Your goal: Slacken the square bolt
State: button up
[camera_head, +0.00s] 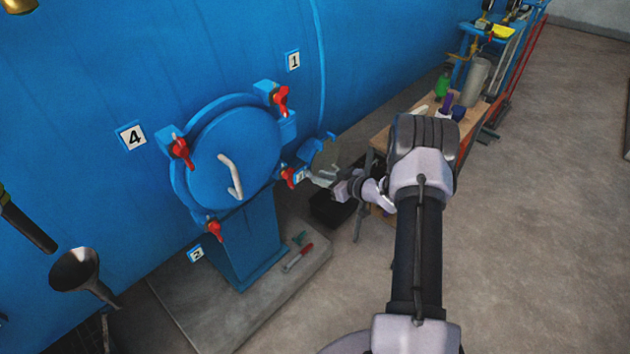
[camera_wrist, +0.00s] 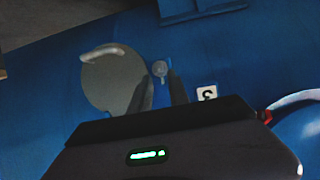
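A small round bolt-like head (camera_wrist: 160,68) sits on a narrow blue lug (camera_wrist: 160,97) beside a grey round cover (camera_wrist: 112,80) in the wrist view. I cannot tell whether its head is square. My gripper's two dark fingers (camera_wrist: 159,85) stand apart, one on each side of the lug, with the bolt head between or just beyond their tips. I see no clear contact. In the head view my gripper (camera_head: 322,181) is at the small grey cover (camera_head: 325,154) right of the big blue door; the bolt cannot be made out there.
The big round blue door (camera_head: 228,155) has a light handle and several red-handled clamps, one (camera_head: 288,177) close left of my gripper. Number plates mark the blue wall. A wooden bench (camera_head: 385,138) with bottles stands behind my arm. The floor at right is clear.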

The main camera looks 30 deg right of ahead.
aim_at(310, 174)
jog(key=shift+b+x, duration=0.4)
jog(key=shift+x, duration=1.4)
jog(key=shift+c, duration=0.4)
grip_shut()
